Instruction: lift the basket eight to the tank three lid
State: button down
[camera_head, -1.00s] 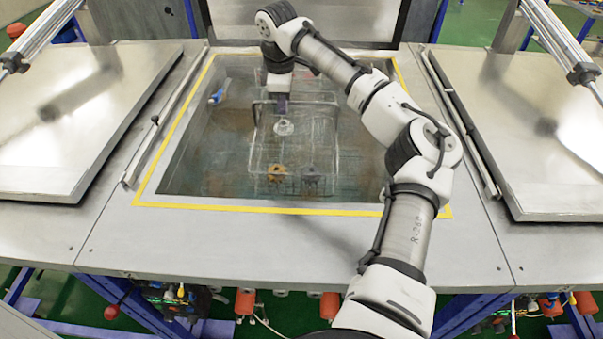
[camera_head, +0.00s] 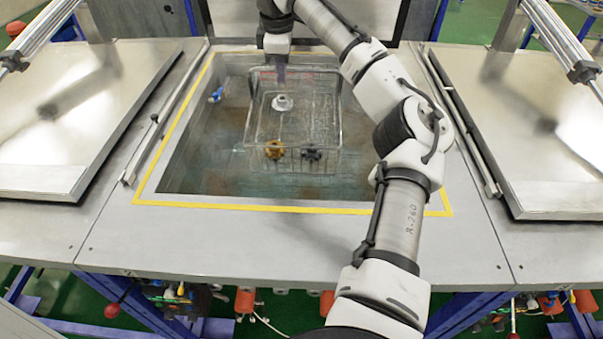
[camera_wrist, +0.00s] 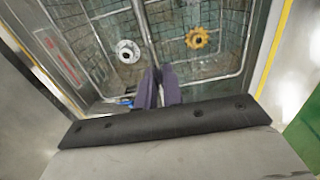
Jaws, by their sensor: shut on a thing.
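A wire basket (camera_head: 293,168) hangs from my gripper (camera_head: 278,75) in the open middle tank (camera_head: 190,165), raised in the opening. It holds a pale ring-shaped part (camera_head: 282,102), a yellow gear-like part (camera_head: 275,150) and a dark part (camera_head: 311,154). My gripper is shut on the basket's handle at the far side of the basket. In the wrist view my purple fingers (camera_wrist: 159,86) are close together on the thin wire, with the ring part (camera_wrist: 128,51) and yellow part (camera_wrist: 200,39) beyond. The raised tank lid (camera_head: 300,18) stands behind, partly cut off by the frame.
Closed metal lids flank the opening, one on the left (camera_head: 75,120) and one on the right (camera_head: 535,130). Yellow tape (camera_head: 290,207) edges the tank. A blue fitting (camera_head: 216,95) sits at the tank's left wall.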

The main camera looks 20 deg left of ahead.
jog(key=shift+r, duration=2.85)
jog(key=shift+s+f, duration=0.1)
dwell(2.0)
